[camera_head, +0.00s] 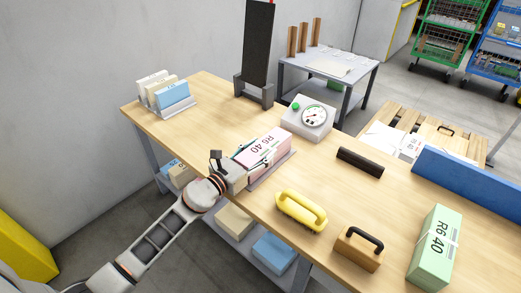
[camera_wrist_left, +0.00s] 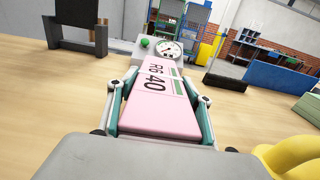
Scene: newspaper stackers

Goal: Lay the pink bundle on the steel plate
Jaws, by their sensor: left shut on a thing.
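The pink bundle (camera_head: 270,143), marked "R6 40", lies flat between the fingers of my left gripper (camera_head: 252,157). In the left wrist view the teal fingers press along both long sides of the pink bundle (camera_wrist_left: 163,103), and its far end points toward the dial. The grey steel plate (camera_head: 272,172) shows as a strip along the bundle's near right edge, in front of the dial scale. Most of the plate is hidden under the bundle. I cannot tell whether the bundle touches it or hangs just above. My right gripper is not in view.
The dial scale (camera_head: 313,117) stands just behind the bundle. A yellow handled block (camera_head: 300,211), a wooden handled block (camera_head: 358,250), a dark bar (camera_head: 360,162) and a green bundle (camera_head: 434,248) lie to the right. A rack of bundles (camera_head: 167,95) stands at the far left.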

